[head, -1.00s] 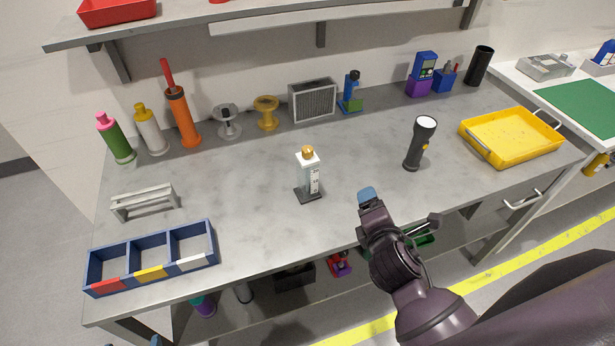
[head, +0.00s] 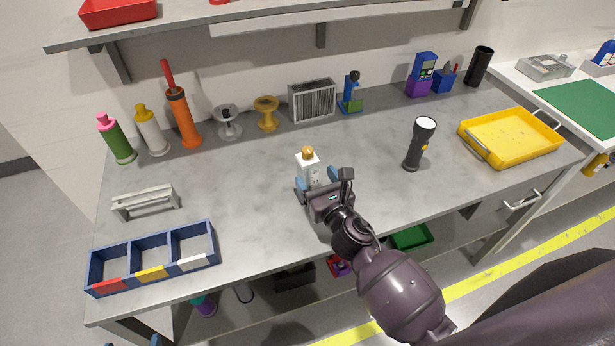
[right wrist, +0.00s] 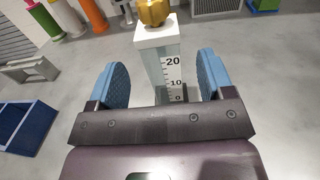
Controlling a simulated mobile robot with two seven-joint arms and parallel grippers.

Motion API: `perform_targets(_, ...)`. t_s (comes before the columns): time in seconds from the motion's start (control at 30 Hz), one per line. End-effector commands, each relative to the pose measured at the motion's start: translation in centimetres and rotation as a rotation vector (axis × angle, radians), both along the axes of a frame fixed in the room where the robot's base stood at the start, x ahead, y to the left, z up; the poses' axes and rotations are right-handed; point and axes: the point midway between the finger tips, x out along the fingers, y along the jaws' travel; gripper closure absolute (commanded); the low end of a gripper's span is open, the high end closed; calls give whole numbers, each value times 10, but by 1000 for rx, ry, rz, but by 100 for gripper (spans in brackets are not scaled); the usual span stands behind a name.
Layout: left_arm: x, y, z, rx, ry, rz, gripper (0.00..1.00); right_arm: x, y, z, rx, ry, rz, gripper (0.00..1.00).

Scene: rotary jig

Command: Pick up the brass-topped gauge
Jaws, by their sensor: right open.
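The brass-topped gauge (head: 308,160) stands upright on the grey bench, a white-capped block with a brass knob on top and a printed scale on its side. In the right wrist view the gauge (right wrist: 160,60) stands between the two blue finger pads, with a gap visible on each side. My right gripper (head: 318,180) is open around the gauge's body, below the brass knob. In the head view the gripper hides the gauge's lower part and base.
A blue three-compartment bin (head: 152,258) and a grey handle-like bracket (head: 146,203) are at the left. A black flashlight (head: 418,148) stands to the right, before a yellow tray (head: 512,137). Bottles, spools and a speaker-like box (head: 312,100) line the back.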

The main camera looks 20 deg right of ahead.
Motion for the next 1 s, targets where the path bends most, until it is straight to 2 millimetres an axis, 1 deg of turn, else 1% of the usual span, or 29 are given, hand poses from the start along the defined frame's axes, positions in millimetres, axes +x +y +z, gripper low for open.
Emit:
perform_targets(0.17, 0, 0, 3, 0, 0, 0, 13, 10, 1, 3, 2, 0, -1, 26)
perform_targets(0.37, 0, 0, 10, 0, -2, 0, 13, 36, 4, 11, 2, -1, 0, 26)
perform_targets(0.5, 0, 0, 8, 0, -2, 0, 13, 50, 6, 8, 2, 0, 0, 26)
perform_targets(0.6, 0, 0, 7, 0, -1, 0, 13, 54, 6, 8, 2, 1, 0, 26)
perform_targets(0.8, 0, 0, 7, 0, 0, 0, 13, 55, 6, 8, 2, 1, -1, 26)
perform_targets(0.83, 0, 0, 7, 0, 0, 0, 13, 55, 6, 8, 2, 1, -1, 27)
perform_targets(1.0, 0, 0, 7, 0, 1, 0, 13, 55, 6, 8, 2, 1, -1, 53)
